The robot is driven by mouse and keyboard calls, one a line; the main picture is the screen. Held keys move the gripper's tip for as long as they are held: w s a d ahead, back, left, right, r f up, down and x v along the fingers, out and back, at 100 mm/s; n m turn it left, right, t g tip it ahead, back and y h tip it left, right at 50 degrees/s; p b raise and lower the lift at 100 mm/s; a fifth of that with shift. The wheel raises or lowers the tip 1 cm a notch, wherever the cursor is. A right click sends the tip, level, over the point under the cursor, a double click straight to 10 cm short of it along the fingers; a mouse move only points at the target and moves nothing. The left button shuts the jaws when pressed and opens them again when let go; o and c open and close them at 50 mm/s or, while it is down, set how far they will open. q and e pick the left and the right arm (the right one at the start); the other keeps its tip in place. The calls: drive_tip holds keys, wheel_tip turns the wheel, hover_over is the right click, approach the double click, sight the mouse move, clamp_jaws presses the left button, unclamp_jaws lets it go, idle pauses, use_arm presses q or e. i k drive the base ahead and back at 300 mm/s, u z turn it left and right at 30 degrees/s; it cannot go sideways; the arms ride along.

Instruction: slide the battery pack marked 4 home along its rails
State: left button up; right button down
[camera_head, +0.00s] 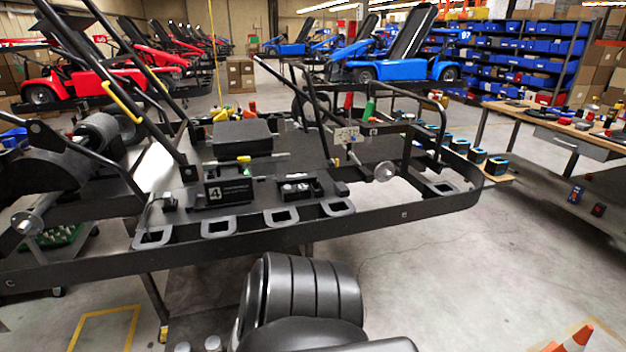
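The battery pack marked 4 (238,191) is a black box with a white-framed 4 on its near face. It sits on the floor tray of the black kart frame (380,219), just behind the near side bar. A yellow-tipped part (243,159) shows right behind it. The rails under the pack are too small and dark to make out, and I cannot tell how far along them it sits. Neither of my grippers is in view, and nothing is seen touching the pack.
A larger black box (242,137) lies farther back in the frame. Black tubes slant up at the left. A small black unit (297,188) stands right of the pack. Open floor lies front right.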

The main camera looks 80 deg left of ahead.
sight(220, 188)
drive_tip(key=u, duration=3.95)
